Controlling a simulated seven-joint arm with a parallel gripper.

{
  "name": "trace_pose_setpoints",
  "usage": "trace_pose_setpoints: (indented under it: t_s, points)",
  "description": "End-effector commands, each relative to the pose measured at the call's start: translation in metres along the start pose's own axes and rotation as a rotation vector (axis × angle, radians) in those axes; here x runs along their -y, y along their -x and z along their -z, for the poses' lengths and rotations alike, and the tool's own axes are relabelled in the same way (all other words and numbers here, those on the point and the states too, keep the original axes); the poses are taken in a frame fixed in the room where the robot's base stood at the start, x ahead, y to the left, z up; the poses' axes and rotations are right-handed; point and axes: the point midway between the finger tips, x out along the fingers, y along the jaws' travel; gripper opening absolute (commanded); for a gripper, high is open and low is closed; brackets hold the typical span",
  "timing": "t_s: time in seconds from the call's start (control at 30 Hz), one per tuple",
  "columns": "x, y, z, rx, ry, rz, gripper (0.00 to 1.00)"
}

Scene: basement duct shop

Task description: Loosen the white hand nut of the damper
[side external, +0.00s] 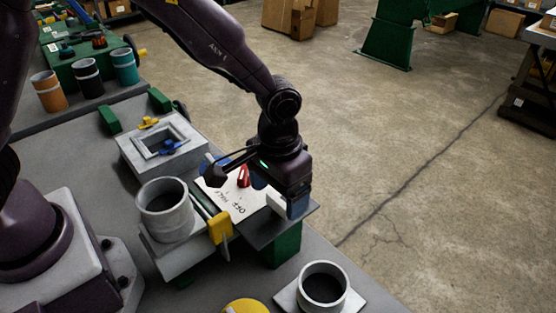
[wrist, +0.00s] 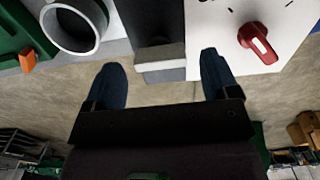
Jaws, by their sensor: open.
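A white block-like piece (side external: 277,203), which looks like the hand nut, sits at the edge of a dark plate beside the white panel (side external: 238,208). In the wrist view the pale piece (wrist: 160,55) lies between my fingertips, with a grey face towards me. My gripper (side external: 279,191) points down over it with its blue fingers apart. In the wrist view my gripper (wrist: 161,62) is open, one finger on each side of the piece with visible gaps. The panel carries a red knob (side external: 243,176), which also shows in the wrist view (wrist: 258,40). The gripper hides part of the panel.
A grey round duct collar (side external: 165,222) and a yellow handle (side external: 221,228) stand left of the panel. Another grey collar (side external: 325,284) stands on a white base in front. A square frame (side external: 160,148) with yellow and blue wing pieces lies behind. Open floor is on the right.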

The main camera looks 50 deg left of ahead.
Motion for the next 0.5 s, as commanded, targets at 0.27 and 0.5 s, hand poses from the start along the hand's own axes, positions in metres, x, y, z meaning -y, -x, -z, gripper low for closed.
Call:
trace_pose_setpoints:
  t_s: [0.27,0.5]
  points:
    - [0.000,0.063,0.001,-0.007,0.001,-0.003,0.81]
    - [0.000,0.102,0.000,-0.004,0.001,-0.002,0.81]
